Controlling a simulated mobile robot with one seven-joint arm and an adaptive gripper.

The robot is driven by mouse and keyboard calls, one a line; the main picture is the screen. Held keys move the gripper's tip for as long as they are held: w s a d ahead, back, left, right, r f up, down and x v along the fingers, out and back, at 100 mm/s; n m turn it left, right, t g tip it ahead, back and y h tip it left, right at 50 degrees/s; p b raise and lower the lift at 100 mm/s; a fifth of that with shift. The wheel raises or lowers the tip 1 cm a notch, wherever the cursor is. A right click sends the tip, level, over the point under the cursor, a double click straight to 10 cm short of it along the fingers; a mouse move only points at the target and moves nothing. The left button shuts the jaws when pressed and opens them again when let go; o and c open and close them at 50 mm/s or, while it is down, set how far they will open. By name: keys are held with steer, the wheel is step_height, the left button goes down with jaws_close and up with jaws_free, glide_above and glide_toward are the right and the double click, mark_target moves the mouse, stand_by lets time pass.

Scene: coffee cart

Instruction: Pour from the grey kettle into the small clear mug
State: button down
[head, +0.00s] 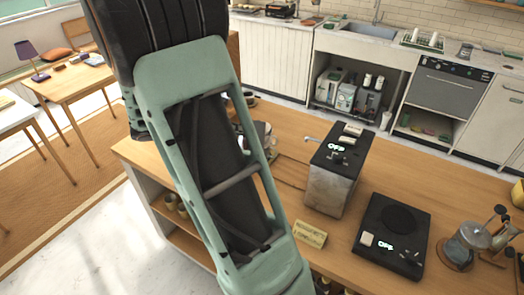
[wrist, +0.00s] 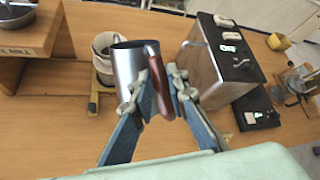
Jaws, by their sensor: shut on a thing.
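In the wrist view the grey kettle (wrist: 127,63) is a metal vessel with an open top and a reddish-brown handle. My gripper (wrist: 163,85), with blue fingers and pale tips, is shut on that handle. The kettle looks roughly upright above the wooden counter; the gap beneath it cannot be judged. I cannot make out the small clear mug for certain in either view. In the head view my arm covers the middle, hiding my gripper and the kettle.
A pale-rimmed vessel (wrist: 101,44) on a wooden stand is partly behind the kettle. A boxy machine (head: 331,182), a black hot plate (head: 409,256), a small sign (head: 310,234) and a glass press (head: 470,240) stand on the counter. A wooden stand (wrist: 20,44) is at the wrist view's left.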

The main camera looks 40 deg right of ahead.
steer(key=shift+s+a+f+b, duration=0.1)
steer(key=shift+f+b, duration=0.3)
steer(key=shift+b, duration=0.45)
steer(key=shift+s+a+f+m+h+b, duration=0.25)
steer(key=shift+f+h+b, duration=0.3)
steer(key=shift+b, duration=0.9)
